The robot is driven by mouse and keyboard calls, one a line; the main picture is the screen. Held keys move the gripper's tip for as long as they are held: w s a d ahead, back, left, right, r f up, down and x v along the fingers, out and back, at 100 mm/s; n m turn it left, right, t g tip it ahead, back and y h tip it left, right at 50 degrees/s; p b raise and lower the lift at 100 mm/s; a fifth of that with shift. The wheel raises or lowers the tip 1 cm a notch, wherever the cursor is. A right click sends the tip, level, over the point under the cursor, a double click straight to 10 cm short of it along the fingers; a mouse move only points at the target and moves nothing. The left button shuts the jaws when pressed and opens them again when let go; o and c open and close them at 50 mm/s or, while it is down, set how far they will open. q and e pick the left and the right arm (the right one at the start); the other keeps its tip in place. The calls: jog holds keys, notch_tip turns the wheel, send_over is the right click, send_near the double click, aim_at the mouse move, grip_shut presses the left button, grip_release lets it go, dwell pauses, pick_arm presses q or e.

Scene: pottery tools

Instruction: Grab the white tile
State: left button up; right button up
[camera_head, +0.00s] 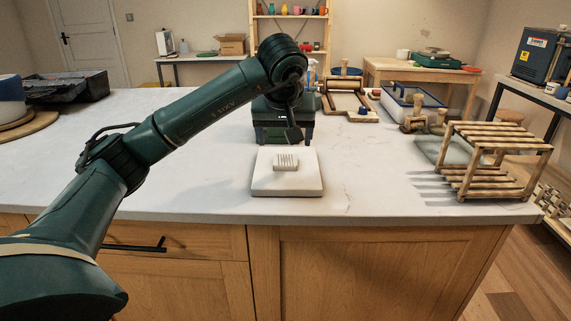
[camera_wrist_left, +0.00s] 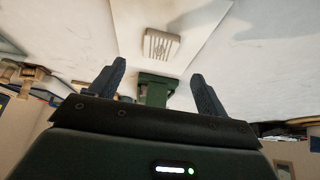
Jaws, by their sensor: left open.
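The white tile (camera_head: 285,161) is a small pale block with dark parallel grooves on its face. It lies on a larger white square slab (camera_head: 287,187) near the counter's front edge. In the left wrist view the tile (camera_wrist_left: 161,45) shows beyond the fingers, on the slab (camera_wrist_left: 125,20). My left gripper (camera_head: 293,135) is above and just behind the tile, apart from it. In the left wrist view its two dark fingers (camera_wrist_left: 158,70) are spread with nothing between them. My right gripper is in neither view.
A wooden slatted rack (camera_head: 490,160) stands at the right of the counter. Wooden tools (camera_head: 422,120), a blue-rimmed tray (camera_head: 410,100) and a wooden frame (camera_head: 350,104) are behind. A black tray (camera_head: 65,86) is at the far left. The counter beside the slab is clear.

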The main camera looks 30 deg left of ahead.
aim_at(285, 160)
pick_arm(q)
jog(key=shift+d+x, duration=0.2)
jog(key=shift+x, duration=3.4)
jog(key=shift+s+f, duration=0.1)
jog(key=shift+s, duration=0.05)
jog(key=shift+c, duration=0.3)
